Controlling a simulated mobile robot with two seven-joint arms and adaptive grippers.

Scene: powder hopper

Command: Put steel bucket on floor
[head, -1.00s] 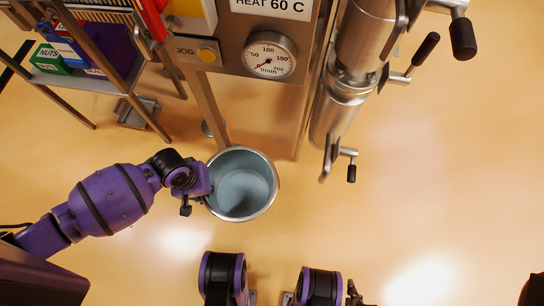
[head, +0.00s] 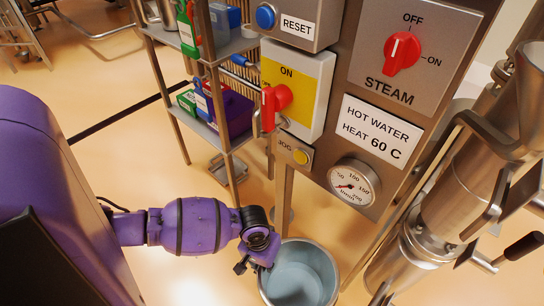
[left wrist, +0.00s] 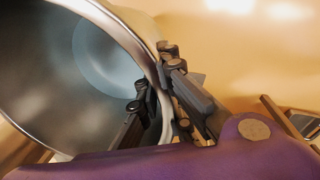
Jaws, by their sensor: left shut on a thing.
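The steel bucket (head: 300,272) is at the bottom of the head view, seen from above, with its open mouth up and a pale bluish inside. My left gripper (head: 256,262) is at the left of its rim. In the left wrist view the bucket (left wrist: 60,85) fills the upper left, and the fingers of my left gripper (left wrist: 160,105) are shut on its rim, one inside and one outside. The bucket's underside is hidden, so I cannot tell whether it touches the floor. My right gripper is not in view.
A control panel (head: 350,125) with a gauge (head: 354,186) stands behind the bucket. A steel pipe assembly (head: 440,215) is at the right. A shelf rack (head: 215,140) with boxes is at the left. Orange floor (head: 110,165) shows around them.

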